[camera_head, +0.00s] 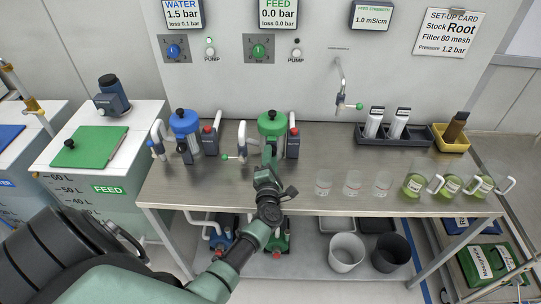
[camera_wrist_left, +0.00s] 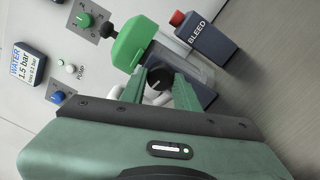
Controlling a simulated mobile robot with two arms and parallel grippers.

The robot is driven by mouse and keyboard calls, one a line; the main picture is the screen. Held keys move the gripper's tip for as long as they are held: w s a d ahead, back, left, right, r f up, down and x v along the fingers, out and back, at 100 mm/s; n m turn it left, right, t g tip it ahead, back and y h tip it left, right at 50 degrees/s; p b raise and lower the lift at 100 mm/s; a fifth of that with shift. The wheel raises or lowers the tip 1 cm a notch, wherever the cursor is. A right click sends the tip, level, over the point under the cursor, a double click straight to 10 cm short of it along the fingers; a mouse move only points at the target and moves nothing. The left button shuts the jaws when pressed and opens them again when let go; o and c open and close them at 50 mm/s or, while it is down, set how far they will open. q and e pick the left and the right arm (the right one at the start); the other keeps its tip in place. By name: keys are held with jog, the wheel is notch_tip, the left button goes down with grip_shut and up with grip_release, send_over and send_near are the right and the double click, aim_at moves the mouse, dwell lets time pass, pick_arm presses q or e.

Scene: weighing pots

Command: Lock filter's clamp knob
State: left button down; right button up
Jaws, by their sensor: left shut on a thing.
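The green-lidded filter (camera_head: 272,122) stands on the steel bench against the back panel. Its green lid (camera_wrist_left: 134,42) and clear bowl (camera_wrist_left: 190,66) show in the left wrist view, tilted by the camera. My left gripper (camera_head: 268,164) reaches to the front of this filter. In the left wrist view its green fingers (camera_wrist_left: 160,82) are shut on the black clamp knob (camera_wrist_left: 157,76). The arm hides the filter's lower front in the head view. My right gripper is not in view.
A dark BLEED block (camera_wrist_left: 208,38) with a red button sits beside the filter. The blue-lidded filter (camera_head: 184,122) stands to the left. Clear beakers (camera_head: 323,182) and green-filled jugs (camera_head: 413,184) stand to the right. A black tray (camera_head: 376,140) is behind them.

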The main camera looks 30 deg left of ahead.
pick_arm(q)
jog(key=m+p, duration=0.1)
jog(key=m, duration=0.2)
jog(key=shift+r+m+p, duration=0.1)
jog(key=shift+m+p, duration=0.2)
jog(key=m+p, duration=0.1)
jog(key=m, duration=0.3)
jog(key=shift+m+p, duration=0.3)
jog(key=shift+p, duration=0.1)
jog(key=m+p, duration=0.1)
jog(key=m, duration=0.3)
jog(key=shift+d+m+p, duration=0.1)
jog(key=shift+m+p, duration=0.45)
jog(key=shift+m, duration=1.15)
jog(key=c, duration=1.1)
grip_release()
jog(key=shift+o, duration=0.2)
